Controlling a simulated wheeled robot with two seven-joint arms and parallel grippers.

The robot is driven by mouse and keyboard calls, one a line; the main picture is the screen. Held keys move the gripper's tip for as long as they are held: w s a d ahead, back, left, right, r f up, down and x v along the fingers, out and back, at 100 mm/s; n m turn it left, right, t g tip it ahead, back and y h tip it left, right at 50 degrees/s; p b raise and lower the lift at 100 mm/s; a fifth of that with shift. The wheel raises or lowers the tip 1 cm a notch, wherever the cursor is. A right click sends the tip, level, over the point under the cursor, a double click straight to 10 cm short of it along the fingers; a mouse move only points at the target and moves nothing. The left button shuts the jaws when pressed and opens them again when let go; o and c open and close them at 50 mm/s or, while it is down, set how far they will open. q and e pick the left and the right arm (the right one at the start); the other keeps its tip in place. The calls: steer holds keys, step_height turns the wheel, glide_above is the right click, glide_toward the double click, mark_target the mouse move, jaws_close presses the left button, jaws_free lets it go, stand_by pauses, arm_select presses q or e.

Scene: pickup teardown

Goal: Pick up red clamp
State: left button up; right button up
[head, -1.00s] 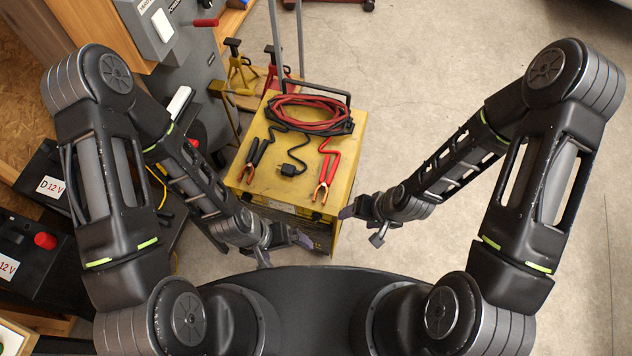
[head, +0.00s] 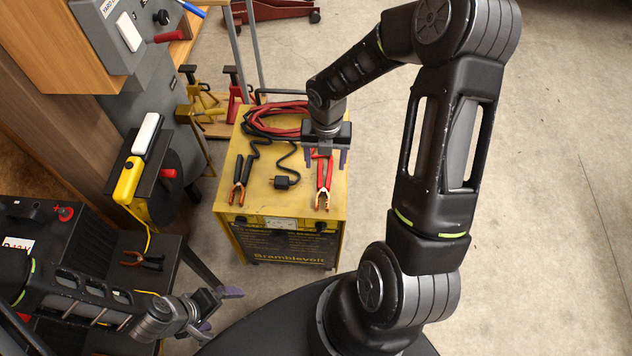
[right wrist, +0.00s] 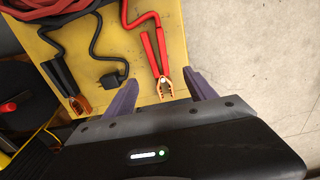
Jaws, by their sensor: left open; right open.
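The red clamp (head: 326,178) lies on top of the yellow charger box (head: 270,200), near its right edge, with copper jaws toward the front. In the right wrist view the red clamp (right wrist: 157,62) lies between and beyond my fingertips. My right gripper (head: 325,160) is open above the clamp, apart from it as far as I can tell, and hides part of the red cable. It also shows in the right wrist view (right wrist: 160,88), with nothing between its fingers. My left gripper (head: 222,310) is open and empty at the lower left, away from the box.
A black clamp (head: 242,178) and a black plug (head: 284,181) lie left of the red clamp. Coiled red cable (head: 268,121) lies at the back of the box. A dark bench (head: 160,262) with another black clamp stands left. Floor (head: 560,200) at right is clear.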

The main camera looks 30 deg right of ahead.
steer(key=shift+a, duration=0.1)
steer(key=shift+f, duration=1.35)
steer(key=shift+f+b, duration=0.45)
steer(key=shift+f, duration=2.15)
steer(key=shift+c, duration=0.6)
jaws_close()
